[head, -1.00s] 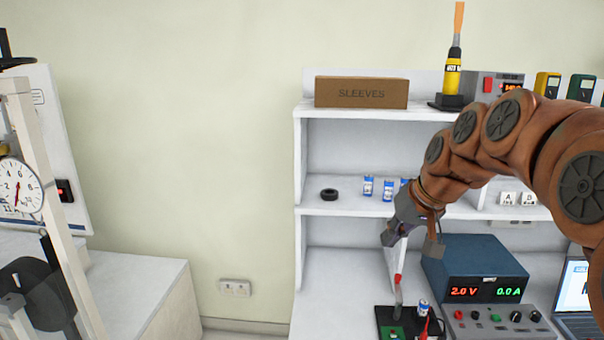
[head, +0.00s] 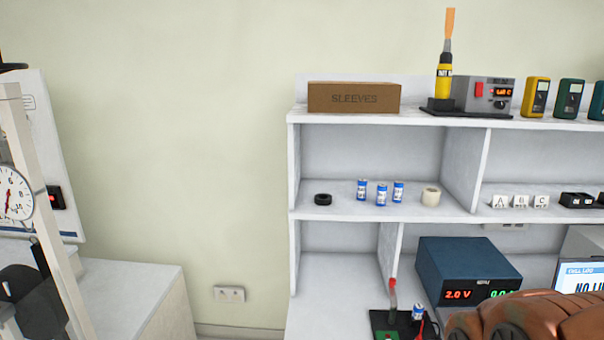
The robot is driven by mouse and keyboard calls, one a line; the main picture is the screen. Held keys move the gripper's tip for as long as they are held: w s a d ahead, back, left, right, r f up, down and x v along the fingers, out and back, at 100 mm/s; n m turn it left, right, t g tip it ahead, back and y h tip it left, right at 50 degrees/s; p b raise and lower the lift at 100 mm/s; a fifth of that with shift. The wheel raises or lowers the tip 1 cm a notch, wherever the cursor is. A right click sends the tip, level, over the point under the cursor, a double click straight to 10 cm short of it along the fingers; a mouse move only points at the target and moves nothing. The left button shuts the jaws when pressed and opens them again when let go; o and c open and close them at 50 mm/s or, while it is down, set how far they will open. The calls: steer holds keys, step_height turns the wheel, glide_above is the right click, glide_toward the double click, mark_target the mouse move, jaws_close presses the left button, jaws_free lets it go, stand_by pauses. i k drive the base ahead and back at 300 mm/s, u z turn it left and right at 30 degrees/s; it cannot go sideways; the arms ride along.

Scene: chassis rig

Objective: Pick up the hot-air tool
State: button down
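The hot-air tool (head: 444,78) stands upright in its dark holder on the top shelf, beside a grey control unit (head: 483,96) with a red switch and a small lit display. It has a yellow and black handle, a grey neck and an orange tip pointing up.
A cardboard box marked SLEEVES (head: 354,97) is left of the tool on the top shelf (head: 420,121). Several meters (head: 537,97) stand to the right. Blue cells and a tape roll (head: 431,196) sit below. A blue power supply (head: 468,270) is lower down.

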mark_target(444, 72)
steer(key=u, duration=2.75)
steer(key=k, duration=1.05)
steer(key=z, duration=1.2)
steer(key=i, duration=0.5)
